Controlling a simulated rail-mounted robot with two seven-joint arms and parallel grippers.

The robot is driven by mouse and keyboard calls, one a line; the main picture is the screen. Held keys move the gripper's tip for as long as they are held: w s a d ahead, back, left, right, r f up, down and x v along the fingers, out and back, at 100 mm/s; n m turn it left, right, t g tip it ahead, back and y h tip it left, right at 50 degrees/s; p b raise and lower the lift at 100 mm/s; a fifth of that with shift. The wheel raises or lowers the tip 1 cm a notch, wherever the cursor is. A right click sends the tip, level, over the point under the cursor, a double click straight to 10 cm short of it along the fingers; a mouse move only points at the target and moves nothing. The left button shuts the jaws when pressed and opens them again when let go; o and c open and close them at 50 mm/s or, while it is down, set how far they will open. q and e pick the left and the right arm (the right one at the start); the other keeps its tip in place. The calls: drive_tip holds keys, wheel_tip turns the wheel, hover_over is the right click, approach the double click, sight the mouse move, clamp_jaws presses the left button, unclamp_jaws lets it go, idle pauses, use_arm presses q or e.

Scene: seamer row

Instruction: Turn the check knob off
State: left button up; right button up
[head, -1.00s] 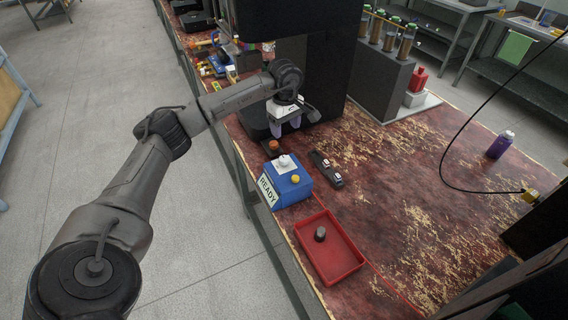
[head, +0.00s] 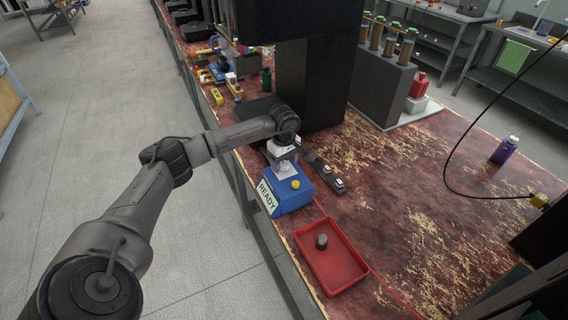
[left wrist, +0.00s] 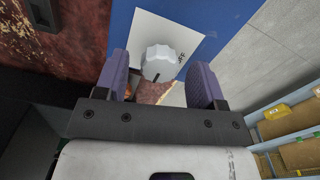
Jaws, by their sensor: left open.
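The check knob (left wrist: 157,62) is pale grey with a scalloped rim and a dark pointer line. It stands on a white plate (left wrist: 150,28) on the blue box (head: 289,199). In the left wrist view the pointer line is on the knob's lower side, while dark lettering that looks like OFF is on the plate to its right. My left gripper (left wrist: 160,66) is open, with one purple finger on each side of the knob and gaps visible. In the head view my gripper (head: 284,162) is over the box and hides the knob. My right gripper is not in view.
The box bears a READY sign (head: 268,196) and a yellow button (head: 295,184). A red tray (head: 304,262) with a dark piece (head: 321,241) lies in front. A black strip with pale buttons (head: 327,175) lies to the right. A large black machine (head: 306,85) rises behind.

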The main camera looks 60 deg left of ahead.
use_arm(q)
drive_tip(key=shift+f, duration=0.15)
drive_tip(key=shift+c, duration=0.4)
drive_tip(key=c, duration=0.8)
